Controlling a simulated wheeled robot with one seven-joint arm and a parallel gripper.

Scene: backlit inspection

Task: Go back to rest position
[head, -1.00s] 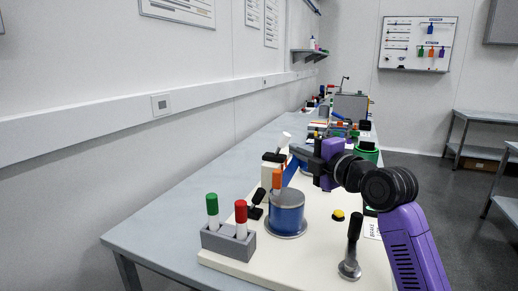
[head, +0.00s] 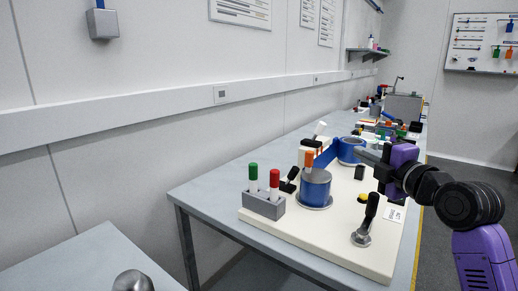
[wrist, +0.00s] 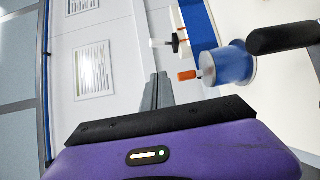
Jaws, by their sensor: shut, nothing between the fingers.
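My gripper (head: 368,155) is at the end of my purple and black arm, at the right of the head view. It is above the cream board (head: 350,248) and holds nothing. In the wrist view, its grey fingers (wrist: 157,92) are together, with a blue cylinder (wrist: 236,65) and an orange-tipped part (wrist: 188,75) to their right. In the head view, the blue cylinder (head: 316,188) stands on the board to the left of my gripper. The fingertips are apart from the things around them, as far as I can see.
A grey block (head: 264,204) holds a green and a red marker. A black-handled lever (head: 371,208) stands near the board's front. A yellow button (head: 362,198) is behind it. More objects crowd the bench's far end. Another table (head: 90,270) is at lower left.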

